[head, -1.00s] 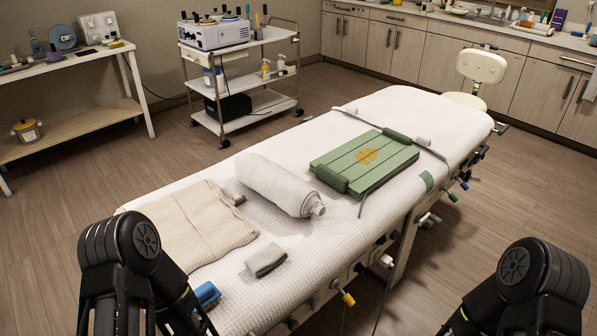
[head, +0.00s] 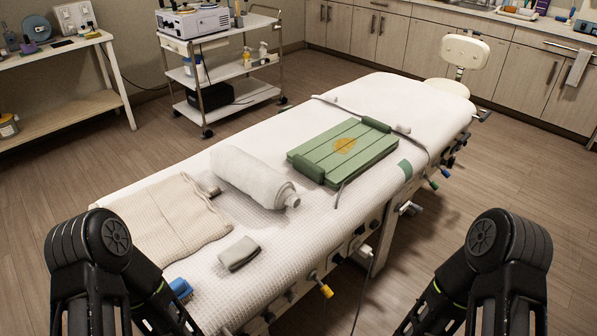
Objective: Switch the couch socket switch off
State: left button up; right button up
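The treatment couch (head: 330,222) runs diagonally across the middle of the head view, with a white textured cover. Along its near side are several small fittings. One is a white plug-like piece (head: 365,251) with a dark cable hanging from it. The socket switch itself is too small to make out, and I cannot tell its position. My left and right arms show at the bottom left and bottom right. Both grippers are outside the picture.
On the couch lie a green slatted board (head: 325,163), a white rolled towel (head: 250,176), a beige cloth (head: 170,222), a grey folded cloth (head: 239,253) and a blue brush (head: 180,289). A yellow-ended lever (head: 326,290) sticks out from the near side. Floor at right is clear.

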aim_at(361, 229)
jog(key=z, duration=1.55)
jog(key=i, duration=0.75)
